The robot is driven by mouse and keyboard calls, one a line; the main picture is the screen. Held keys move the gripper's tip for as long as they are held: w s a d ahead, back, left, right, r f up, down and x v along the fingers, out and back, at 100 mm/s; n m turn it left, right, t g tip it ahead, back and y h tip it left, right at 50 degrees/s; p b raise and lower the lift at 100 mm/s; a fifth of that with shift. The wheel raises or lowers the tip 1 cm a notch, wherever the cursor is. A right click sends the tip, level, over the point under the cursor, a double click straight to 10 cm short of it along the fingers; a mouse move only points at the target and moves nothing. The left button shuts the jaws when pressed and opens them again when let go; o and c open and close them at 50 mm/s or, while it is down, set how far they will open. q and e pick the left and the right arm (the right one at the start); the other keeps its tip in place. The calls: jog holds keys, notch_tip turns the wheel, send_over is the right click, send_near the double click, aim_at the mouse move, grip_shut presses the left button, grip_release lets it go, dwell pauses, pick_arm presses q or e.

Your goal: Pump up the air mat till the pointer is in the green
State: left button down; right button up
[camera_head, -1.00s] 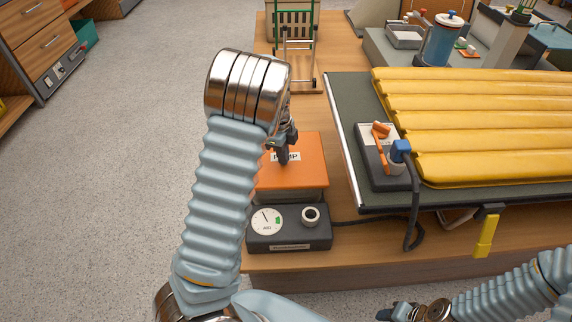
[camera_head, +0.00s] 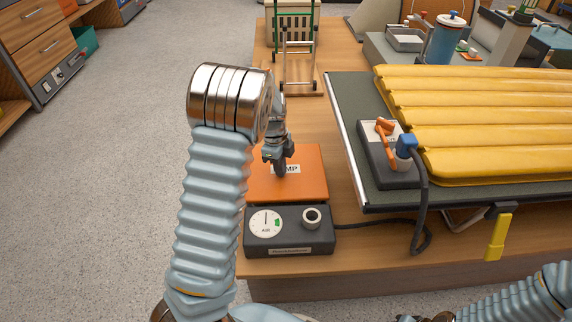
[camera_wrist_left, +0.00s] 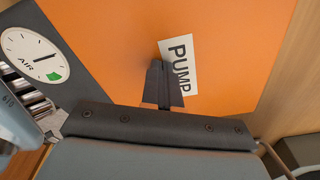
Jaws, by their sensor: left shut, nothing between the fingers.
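The pump's orange plate (camera_head: 310,185) is marked PUMP and also fills much of the left wrist view (camera_wrist_left: 230,60). My left gripper (camera_head: 281,170) is shut and empty, its fingertips on the plate by the label. The dark base in front carries the round AIR gauge (camera_head: 258,228). Its pointer stands about upright, left of the green patch (camera_head: 277,222); the wrist view also shows the gauge (camera_wrist_left: 30,50) with the pointer short of the green. The yellow air mat (camera_head: 500,125) lies on a dark board.
A dark valve block (camera_head: 375,170) with an orange lever (camera_head: 388,150) and blue plug (camera_head: 406,145) sits beside the mat. A black hose (camera_head: 424,215) runs from it to the pump. A yellow strap (camera_head: 498,238) hangs at the front. A green-framed rack (camera_head: 290,22) stands behind.

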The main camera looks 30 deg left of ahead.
pick_arm(q)
jog(key=shift+s+a+r, duration=0.1)
jog(key=shift+a, duration=0.45)
jog(key=shift+s+a+r, duration=0.1)
jog(key=shift+a, duration=0.45)
notch_tip(320, 180, up, 14)
jog(key=a+p, duration=0.1)
jog(key=p, duration=0.1)
jog(key=shift+s+a+f, duration=0.1)
